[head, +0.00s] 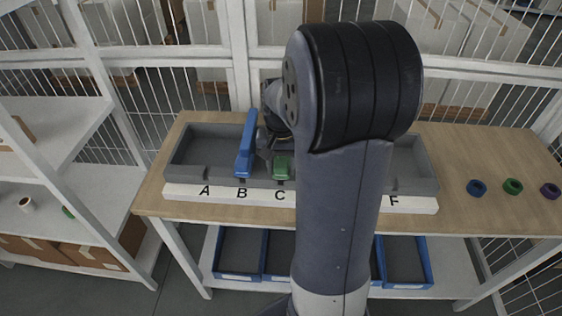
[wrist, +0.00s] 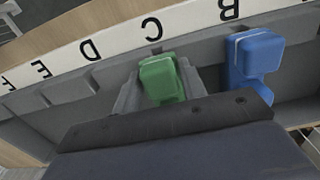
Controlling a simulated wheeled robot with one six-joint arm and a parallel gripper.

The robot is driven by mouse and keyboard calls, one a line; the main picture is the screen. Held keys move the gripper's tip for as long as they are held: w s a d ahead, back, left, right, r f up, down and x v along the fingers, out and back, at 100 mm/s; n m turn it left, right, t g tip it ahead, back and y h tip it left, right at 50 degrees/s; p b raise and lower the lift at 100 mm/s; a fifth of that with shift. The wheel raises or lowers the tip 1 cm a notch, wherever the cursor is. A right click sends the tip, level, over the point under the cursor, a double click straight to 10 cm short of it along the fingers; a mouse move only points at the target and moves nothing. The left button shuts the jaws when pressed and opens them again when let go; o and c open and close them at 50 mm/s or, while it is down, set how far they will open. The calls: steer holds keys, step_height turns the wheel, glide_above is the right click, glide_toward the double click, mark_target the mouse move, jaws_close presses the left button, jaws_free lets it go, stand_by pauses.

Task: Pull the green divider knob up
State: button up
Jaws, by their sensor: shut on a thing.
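The green divider knob (head: 282,168) sits at the slot marked C on the front wall of the grey tray (head: 190,172). In the wrist view the green knob (wrist: 162,79) is between the two grey fingers of my gripper (wrist: 160,88), which is shut on it. The rest of the green divider is hidden by my gripper and arm. A blue divider (head: 245,150) stands at slot B, just left of the green knob in the head view. It also shows in the wrist view (wrist: 254,55), to the right and apart from my fingers.
A white label strip (head: 225,194) with letters runs along the tray's front; my arm hides some letters. A blue ring (head: 477,188), a green ring (head: 513,186) and a purple ring (head: 550,190) lie on the wooden table at right. Blue bins (head: 240,277) stand on the shelf below.

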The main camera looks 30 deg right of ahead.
mark_target(281, 164)
steer(key=shift+r+p, duration=0.65)
steer(key=shift+r, duration=0.45)
steer(key=shift+c, duration=0.8)
steer(key=shift+r, duration=0.25)
steer(key=shift+f, duration=0.1)
steer(key=o, duration=0.8)
steer(key=shift+p, duration=0.3)
step_height(281, 164, up, 9)
steer(key=p, duration=0.7)
steer(key=shift+f, duration=0.15)
